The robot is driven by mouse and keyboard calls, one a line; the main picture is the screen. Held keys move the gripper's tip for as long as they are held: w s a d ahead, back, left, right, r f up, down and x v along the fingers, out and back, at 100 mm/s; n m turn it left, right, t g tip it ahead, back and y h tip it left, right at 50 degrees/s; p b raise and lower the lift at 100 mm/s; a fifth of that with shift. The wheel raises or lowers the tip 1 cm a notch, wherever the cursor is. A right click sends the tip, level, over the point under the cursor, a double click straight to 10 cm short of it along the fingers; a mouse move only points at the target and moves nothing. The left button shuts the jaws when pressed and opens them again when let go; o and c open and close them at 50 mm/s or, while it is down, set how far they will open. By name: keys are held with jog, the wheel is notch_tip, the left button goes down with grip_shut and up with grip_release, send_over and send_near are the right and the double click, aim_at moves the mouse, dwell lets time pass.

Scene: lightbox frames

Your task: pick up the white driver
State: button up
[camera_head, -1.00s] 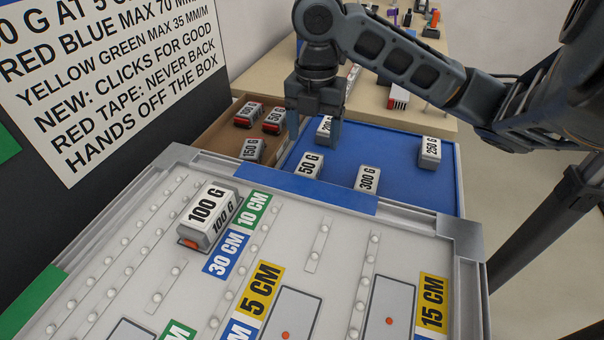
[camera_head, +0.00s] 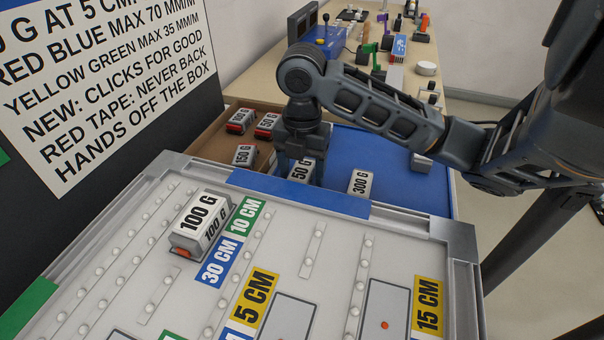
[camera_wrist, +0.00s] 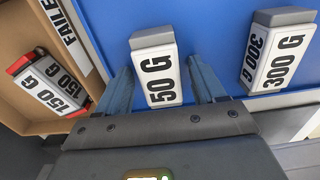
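No thing in view is named a driver; several white weight-marked blocks show. A white block marked 50 G (camera_head: 300,171) with a grey end stands on the blue tray (camera_head: 405,195). In the wrist view the 50 G block (camera_wrist: 157,75) lies between the two fingers of my gripper (camera_wrist: 163,88). The fingers are open, with narrow gaps on both sides of the block. In the head view my gripper (camera_head: 301,160) is low at the 50 G block and hides part of it. A 300 G block (camera_head: 360,185) stands to its right, apart from the fingers.
A cardboard box (camera_wrist: 22,112) left of the tray holds several red-marked blocks, among them a 150 G block (camera_wrist: 50,83). A 100 G block (camera_head: 201,222) sits on the grey lightbox board (camera_head: 285,240) in front. Tools lie on the table (camera_head: 262,75) behind.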

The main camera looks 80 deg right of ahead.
aim_at(305, 167)
jog(key=c, duration=0.9)
jog(key=shift+r, duration=0.45)
jog(key=r, duration=0.3)
jog(key=shift+s+d+r, duration=0.2)
jog(key=shift+d+r, duration=0.1)
jog(key=shift+d, duration=0.1)
jog(key=s+d+r+b, duration=0.1)
jog(key=s+d+r, duration=0.3)
jog(key=d, duration=0.5)
notch_tip(305, 167, up, 2)
jog(key=shift+s+d+r, duration=0.25)
jog(key=shift+s+d, duration=0.1)
jog(key=shift+s, duration=0.05)
